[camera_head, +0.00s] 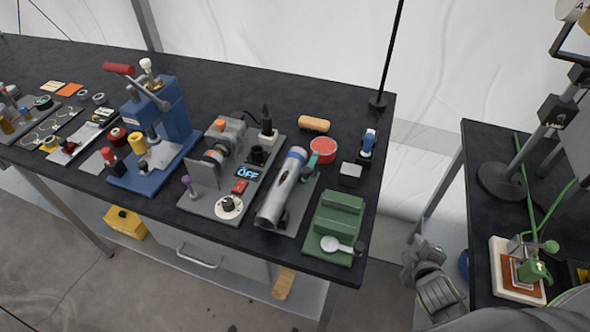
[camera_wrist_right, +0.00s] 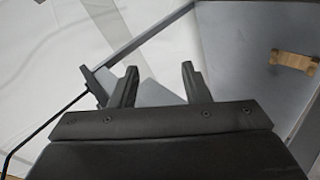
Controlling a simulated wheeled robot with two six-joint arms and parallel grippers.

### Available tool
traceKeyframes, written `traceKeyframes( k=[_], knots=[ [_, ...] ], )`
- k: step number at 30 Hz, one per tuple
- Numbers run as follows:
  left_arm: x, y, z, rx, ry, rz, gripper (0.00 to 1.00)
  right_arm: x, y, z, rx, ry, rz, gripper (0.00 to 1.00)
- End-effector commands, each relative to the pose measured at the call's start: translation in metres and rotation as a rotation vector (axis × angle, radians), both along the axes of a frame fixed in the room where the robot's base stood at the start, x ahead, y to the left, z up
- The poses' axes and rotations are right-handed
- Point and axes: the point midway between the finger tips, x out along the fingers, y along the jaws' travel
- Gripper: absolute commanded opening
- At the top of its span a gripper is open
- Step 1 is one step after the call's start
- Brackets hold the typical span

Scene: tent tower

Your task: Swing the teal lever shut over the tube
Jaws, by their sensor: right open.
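The silver tube (camera_head: 279,192) lies lengthwise in a grey holder (camera_head: 298,213) on the black table, with a blue band near its far end. The teal lever (camera_head: 309,167) stands at the tube's right side near the far end, beside the tube rather than across it. My right gripper (camera_head: 425,252) is off the table's right edge, well apart from the lever. In the right wrist view its two fingers (camera_wrist_right: 158,78) are spread with nothing between them. The lever and tube do not show clearly there. My left gripper is not in view.
A green block stand (camera_head: 340,215) with a silver spoon-like piece sits right of the tube. A red-topped round dish (camera_head: 323,150) is just behind the lever, and an orange roll (camera_head: 314,123) farther back.

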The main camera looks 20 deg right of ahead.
Motion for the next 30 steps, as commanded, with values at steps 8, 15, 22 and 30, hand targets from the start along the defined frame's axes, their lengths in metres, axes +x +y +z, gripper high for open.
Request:
traceKeyframes(
  k=[8,15,22,30],
  knots=[
    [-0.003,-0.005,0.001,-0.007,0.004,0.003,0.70,0.057,0.020,0.139,-0.734,-0.302,0.530,0.42],
    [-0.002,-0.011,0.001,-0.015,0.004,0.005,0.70,0.062,0.077,0.194,-1.429,-0.547,0.982,0.42],
    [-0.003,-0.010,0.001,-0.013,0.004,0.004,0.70,0.041,0.116,0.201,-1.878,-0.740,1.255,0.42],
    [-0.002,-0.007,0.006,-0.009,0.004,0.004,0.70,0.038,0.128,0.201,-1.986,-0.799,1.314,0.42]
  ],
)
